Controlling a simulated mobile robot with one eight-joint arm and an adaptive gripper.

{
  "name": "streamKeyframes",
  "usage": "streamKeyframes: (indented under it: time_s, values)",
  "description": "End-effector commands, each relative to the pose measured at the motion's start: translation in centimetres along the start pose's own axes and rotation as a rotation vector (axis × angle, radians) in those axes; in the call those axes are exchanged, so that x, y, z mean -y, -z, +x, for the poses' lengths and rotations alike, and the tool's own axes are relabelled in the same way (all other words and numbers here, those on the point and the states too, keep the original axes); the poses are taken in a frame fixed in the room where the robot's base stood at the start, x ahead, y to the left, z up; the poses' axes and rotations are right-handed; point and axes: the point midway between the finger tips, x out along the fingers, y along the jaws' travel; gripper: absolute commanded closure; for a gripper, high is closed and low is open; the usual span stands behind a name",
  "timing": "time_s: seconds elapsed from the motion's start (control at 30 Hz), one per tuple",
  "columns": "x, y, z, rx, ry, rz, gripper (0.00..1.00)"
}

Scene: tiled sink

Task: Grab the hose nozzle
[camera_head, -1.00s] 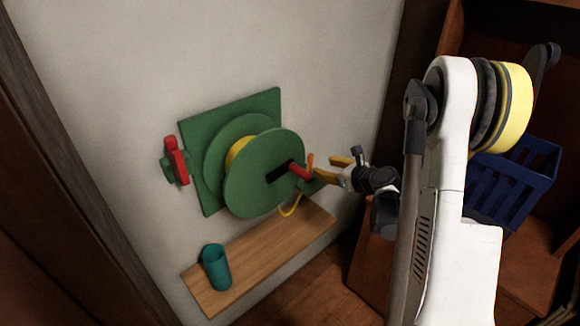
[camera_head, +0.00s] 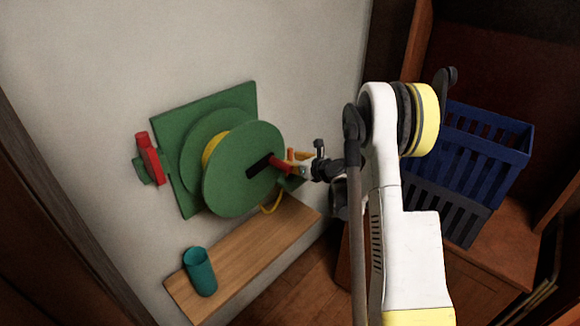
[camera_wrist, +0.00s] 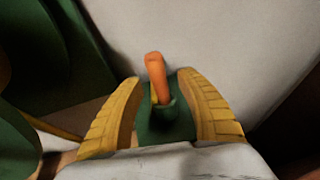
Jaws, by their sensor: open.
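The hose nozzle is a small orange piece (camera_wrist: 155,72) rising from a green holder (camera_wrist: 163,122) in the wrist view. In the head view the nozzle (camera_head: 291,154) shows small at the right edge of the green hose reel (camera_head: 235,178), by the red crank handle (camera_head: 281,164). My gripper (camera_wrist: 159,78) is open, with one yellow finger on each side of the nozzle and holder. Gaps show between the fingers and the nozzle. In the head view my gripper (camera_head: 299,162) is close beside the crank handle, and its fingers are partly hidden.
A yellow hose (camera_head: 271,206) hangs below the reel. A wooden shelf (camera_head: 250,250) below it bears a teal cup (camera_head: 199,272). A red piece (camera_head: 149,158) sits left of the reel. Blue (camera_head: 487,145) and grey (camera_head: 445,213) crates stand at right.

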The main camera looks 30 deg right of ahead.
Motion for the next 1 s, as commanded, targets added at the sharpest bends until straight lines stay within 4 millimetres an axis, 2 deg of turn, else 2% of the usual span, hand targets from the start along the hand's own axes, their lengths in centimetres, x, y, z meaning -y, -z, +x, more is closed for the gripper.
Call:
streamKeyframes:
  time_s: [0.23, 0.27, 0.3, 0.37, 0.4, 0.8, 1.0]
  values:
    - [0.0, -0.1, 0.5, 0.0, 0.001, 0.0, 0.56]
    - [0.0, -0.1, 0.5, 0.0, 0.0, 0.0, 0.64]
    - [0.0, -0.1, 0.5, 0.0, 0.0, 0.0, 0.76]
    - [0.0, -0.1, 0.5, 0.0, 0.0, 0.0, 0.94]
    - [0.0, -0.1, 0.5, 0.0, 0.0, 0.0, 1.0]
    - [0.0, -0.2, 0.4, 0.0, 0.0, -0.001, 1.0]
    - [0.0, -1.6, -0.1, 0.0, 0.0, -0.001, 1.0]
